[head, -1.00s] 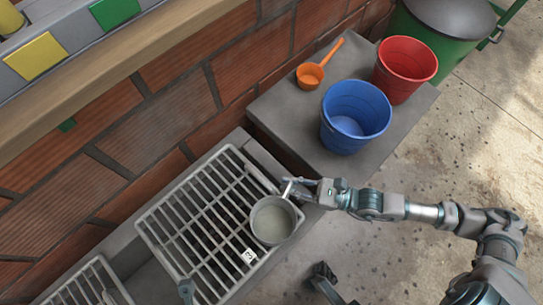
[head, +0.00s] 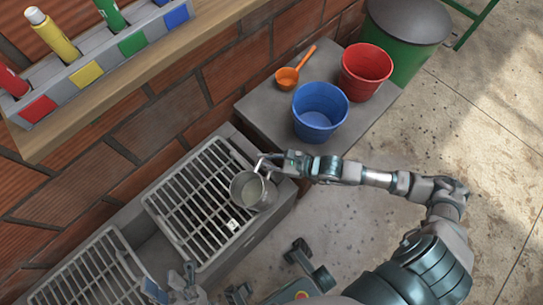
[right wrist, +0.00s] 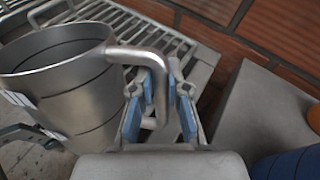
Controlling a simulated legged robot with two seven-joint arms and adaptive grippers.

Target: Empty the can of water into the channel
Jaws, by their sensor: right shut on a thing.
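The grey metal can (head: 252,191) hangs over the near right part of the white grate (head: 190,215) on the channel (head: 262,222). Cloudy water shows inside it. It looks slightly tilted in the head view. My right gripper (head: 272,160) is shut on the can's handle. In the right wrist view, the can (right wrist: 60,85) is at left and the bent handle passes between the blue-padded fingers of my right gripper (right wrist: 160,100). My left gripper (head: 170,283) is at the bottom edge, its fingers spread and empty, apart from the can.
A second grate (head: 95,275) lies at lower left. A blue bucket (head: 318,110), red bucket (head: 365,70) and orange scoop (head: 288,76) stand on a grey block (head: 255,105) against the brick wall. A shelf (head: 110,85) holds coloured bottles. A green bin (head: 405,35) stands behind.

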